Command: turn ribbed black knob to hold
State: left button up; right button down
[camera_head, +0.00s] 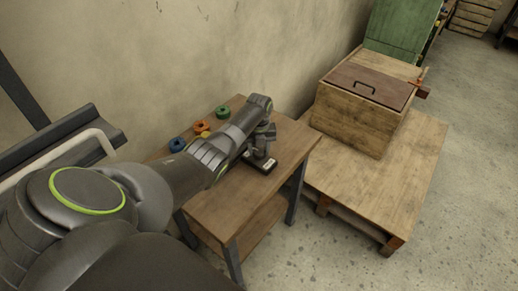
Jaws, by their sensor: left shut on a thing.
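My left arm reaches in from the left across a small wooden table (225,200). My left gripper (261,151) points down at the table's right part, over a dark base plate (265,165) with a small white label. The gripper is shut on the ribbed black knob there. The knob itself is mostly hidden by the fingers and wrist, so its pointer and setting cannot be read. My right gripper is not in view.
Green (222,111), orange (201,127) and blue (177,144) rolls lie at the table's wall side, with a yellow piece near them. A wooden box (355,116) with a handled lid stands on a pallet (375,183) to the right. Concrete floor is open at right front.

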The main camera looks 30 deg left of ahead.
aim_at(259, 151)
pick_arm(q)
jog(key=shift+w+r, duration=0.1)
jog(key=shift+r, duration=0.05)
jog(key=o, duration=1)
notch_tip(259, 151, up, 17)
jog(key=shift+r+b, duration=0.15)
jog(key=shift+b, duration=0.6)
